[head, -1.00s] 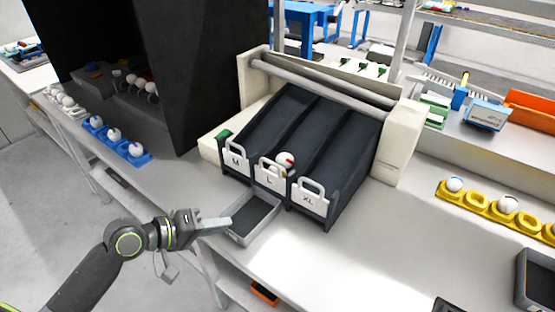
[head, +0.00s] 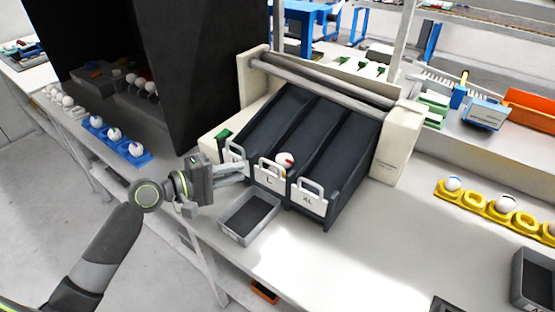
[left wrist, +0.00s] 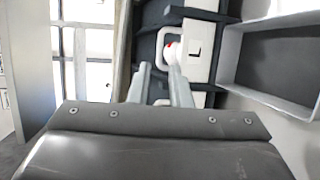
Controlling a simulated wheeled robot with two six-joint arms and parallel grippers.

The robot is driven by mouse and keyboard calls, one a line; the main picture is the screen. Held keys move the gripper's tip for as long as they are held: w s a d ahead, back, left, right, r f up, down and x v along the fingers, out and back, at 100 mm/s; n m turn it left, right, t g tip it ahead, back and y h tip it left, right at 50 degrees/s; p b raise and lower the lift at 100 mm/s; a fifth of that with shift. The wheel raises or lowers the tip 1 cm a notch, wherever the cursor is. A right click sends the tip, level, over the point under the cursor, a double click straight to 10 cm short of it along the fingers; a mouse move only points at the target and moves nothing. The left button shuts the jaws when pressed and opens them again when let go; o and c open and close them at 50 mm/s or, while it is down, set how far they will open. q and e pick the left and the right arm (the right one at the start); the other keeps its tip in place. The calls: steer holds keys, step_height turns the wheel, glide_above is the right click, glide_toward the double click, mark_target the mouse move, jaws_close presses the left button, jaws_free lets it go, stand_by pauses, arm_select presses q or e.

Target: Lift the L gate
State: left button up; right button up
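The L gate (head: 270,174) is a white plate with a loop handle, standing down at the front of the middle dark chute. A white egg (head: 285,159) with a red mark rests just behind it. My left gripper (head: 243,173) is beside the L gate, in front of the M gate (head: 236,155), which it partly hides. In the left wrist view the two fingers (left wrist: 160,72) are apart with nothing held, pointing toward the L gate (left wrist: 201,50) and its handle. Contact with the handle cannot be told. My right gripper is out of view.
The XL gate (head: 308,197) stands to the right of the L gate. A grey tray (head: 232,235) lies on the table below the gates. A tall dark cabinet (head: 190,70) stands on the left.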

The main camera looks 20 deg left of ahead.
mark_target(271, 175)
arm_select(q)
steer(key=p+x, duration=0.1)
steer(key=x, duration=1)
steer(key=shift+w+d+f+p, duration=0.15)
steer(key=shift+w+d+p, duration=0.1)
steer(key=shift+p, duration=0.1)
steer(key=shift+w+d+f, duration=0.1)
steer(key=shift+w+d, duration=0.1)
jaws_close()
